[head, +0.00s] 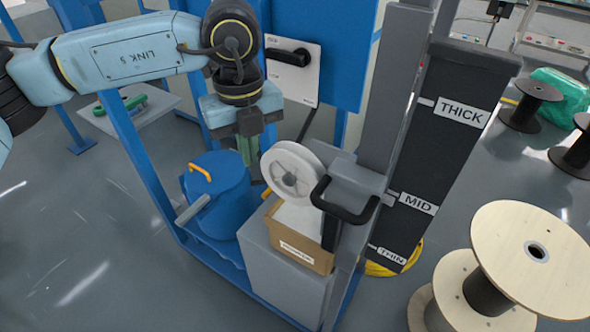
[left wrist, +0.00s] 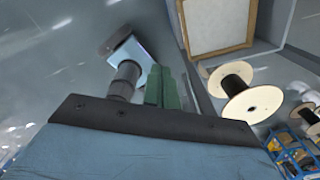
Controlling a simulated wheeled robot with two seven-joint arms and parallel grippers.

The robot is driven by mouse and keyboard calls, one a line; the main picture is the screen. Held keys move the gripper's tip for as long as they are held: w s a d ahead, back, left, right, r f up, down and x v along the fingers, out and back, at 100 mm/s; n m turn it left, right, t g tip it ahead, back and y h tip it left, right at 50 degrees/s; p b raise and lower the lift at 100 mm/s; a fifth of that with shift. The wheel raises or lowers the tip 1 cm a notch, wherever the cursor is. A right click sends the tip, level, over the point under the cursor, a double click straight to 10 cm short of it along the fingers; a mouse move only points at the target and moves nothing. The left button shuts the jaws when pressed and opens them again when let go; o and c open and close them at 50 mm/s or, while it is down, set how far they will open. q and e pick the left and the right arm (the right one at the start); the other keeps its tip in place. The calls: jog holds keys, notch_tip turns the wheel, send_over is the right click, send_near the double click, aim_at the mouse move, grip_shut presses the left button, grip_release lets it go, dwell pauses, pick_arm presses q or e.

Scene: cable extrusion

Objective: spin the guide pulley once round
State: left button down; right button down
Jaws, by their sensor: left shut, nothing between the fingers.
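The guide pulley (head: 291,170) is a light grey wheel in the middle of the head view, mounted near a grey post. My left gripper (head: 250,158) hangs down just to the left of the pulley's rim, with green fingers shut and nothing between them. I cannot tell whether the fingers touch the rim. In the left wrist view the green fingers (left wrist: 167,88) lie close together. The pulley cannot be made out in that view. My right gripper is not in view.
A blue tank (head: 216,190) with an orange handle stands left of the pulley. A black handle (head: 345,203) juts out close on its right. Below are a cardboard box (head: 300,250) and grey cabinet. A dark board marked THICK, MID, THIN (head: 440,150) and a wooden spool (head: 535,245) stand right.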

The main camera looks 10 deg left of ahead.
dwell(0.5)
pick_arm(q)
notch_tip(320, 180, up, 8)
jog(key=p, duration=0.4)
jog(key=shift+f, duration=0.1)
jog(key=shift+s+d+b, duration=0.1)
jog(key=shift+s+d, duration=0.2)
jog(key=shift+d, duration=0.55)
jog(key=shift+s+d+b, duration=0.15)
jog(key=shift+s+d, duration=0.2)
jog(key=shift+d, duration=0.45)
jog(key=shift+s+d+b, duration=0.1)
jog(key=shift+s+d, duration=0.2)
jog(key=shift+d, duration=0.55)
jog(key=shift+f, duration=0.2)
